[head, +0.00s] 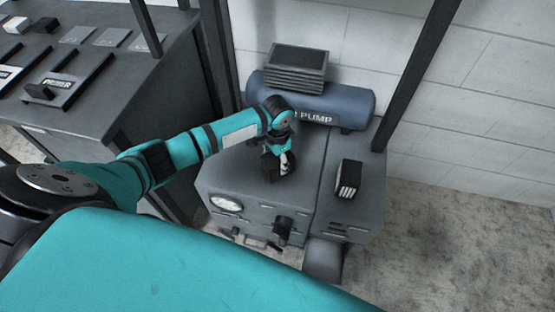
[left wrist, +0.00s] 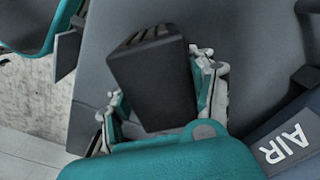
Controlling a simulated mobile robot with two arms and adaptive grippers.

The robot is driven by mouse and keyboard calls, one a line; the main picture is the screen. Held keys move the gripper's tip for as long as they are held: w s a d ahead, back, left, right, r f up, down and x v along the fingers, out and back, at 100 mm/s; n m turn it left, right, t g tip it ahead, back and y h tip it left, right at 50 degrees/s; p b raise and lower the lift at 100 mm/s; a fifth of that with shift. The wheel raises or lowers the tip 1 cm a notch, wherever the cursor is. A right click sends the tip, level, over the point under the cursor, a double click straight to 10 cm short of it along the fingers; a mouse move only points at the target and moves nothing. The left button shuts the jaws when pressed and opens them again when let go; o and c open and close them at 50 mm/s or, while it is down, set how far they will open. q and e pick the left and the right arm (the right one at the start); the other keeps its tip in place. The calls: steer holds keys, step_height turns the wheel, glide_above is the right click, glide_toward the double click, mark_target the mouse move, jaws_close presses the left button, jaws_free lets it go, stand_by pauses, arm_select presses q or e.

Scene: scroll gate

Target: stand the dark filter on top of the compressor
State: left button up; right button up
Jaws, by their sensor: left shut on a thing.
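The compressor (head: 232,180) is a grey boxy unit with a flat top, a gauge on its front and a blue-grey tank labelled PUMP behind. My left gripper (head: 279,166) points down over the left part of its top. In the left wrist view, the gripper (left wrist: 165,100) is shut on the dark filter (left wrist: 152,85), a black block with a ribbed end, between its two fingers. In the head view the filter is mostly hidden by the gripper. I cannot tell whether it touches the top. My right gripper is not in view.
A small black block with pale stripes (head: 348,178) stands on the compressor's right part. A ribbed dark box (head: 296,66) sits on the tank (head: 350,108). A dark workbench (head: 130,90) with several items is at the left. Dark posts rise either side.

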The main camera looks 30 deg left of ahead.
arm_select(q)
steer(key=o, duration=1.3)
steer(key=shift+f, duration=0.1)
steer(key=shift+c, duration=0.2)
step_height(320, 180, up, 12)
steer(key=shift+r+p, duration=0.15)
steer(key=shift+p, duration=0.65)
